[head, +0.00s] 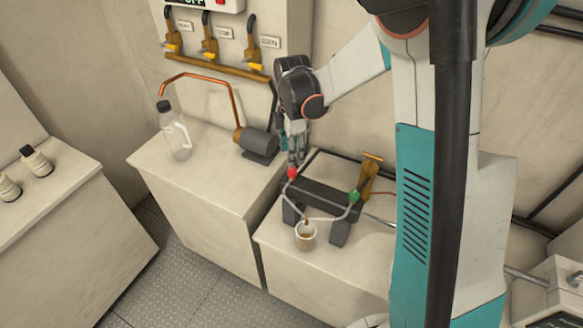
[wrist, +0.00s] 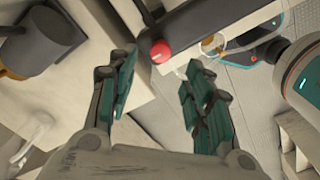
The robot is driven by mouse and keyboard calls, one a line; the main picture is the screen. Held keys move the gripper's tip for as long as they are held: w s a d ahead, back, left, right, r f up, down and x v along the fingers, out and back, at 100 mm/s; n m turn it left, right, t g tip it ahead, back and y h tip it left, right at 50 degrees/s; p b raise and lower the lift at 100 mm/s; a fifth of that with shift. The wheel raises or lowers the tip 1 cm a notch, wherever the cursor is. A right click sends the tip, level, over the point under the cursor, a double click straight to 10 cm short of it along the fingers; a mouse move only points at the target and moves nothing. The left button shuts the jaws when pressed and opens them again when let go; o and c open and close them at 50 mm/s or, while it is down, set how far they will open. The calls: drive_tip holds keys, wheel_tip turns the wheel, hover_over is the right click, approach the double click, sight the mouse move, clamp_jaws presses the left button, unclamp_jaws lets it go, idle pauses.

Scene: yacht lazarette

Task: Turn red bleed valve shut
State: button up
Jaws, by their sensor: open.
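The red bleed valve (head: 292,173) is a small round red knob at the left end of a dark block (head: 322,197). In the wrist view the red knob (wrist: 160,52) shows just beyond the fingertips, in line with the gap between them. My gripper (head: 296,157) points down close above the knob in the head view. In the wrist view my gripper (wrist: 160,75) is open, with teal finger pads apart and nothing between them. I see no clear contact with the knob. A green valve (head: 354,196) sits at the block's right end.
A cup (head: 306,235) with brown liquid stands in front of the block, under thin pipes. A brass fitting (head: 370,175) is behind on the right. A motor-like pump (head: 257,142) and clear bottle (head: 175,130) stand on the left counter.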

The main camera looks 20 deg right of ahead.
sight(292, 170)
wheel_tip(292, 170, down, 7)
drive_tip(key=shift+b, duration=0.5)
drive_tip(key=shift+c, duration=0.5)
drive_tip(key=c, duration=1)
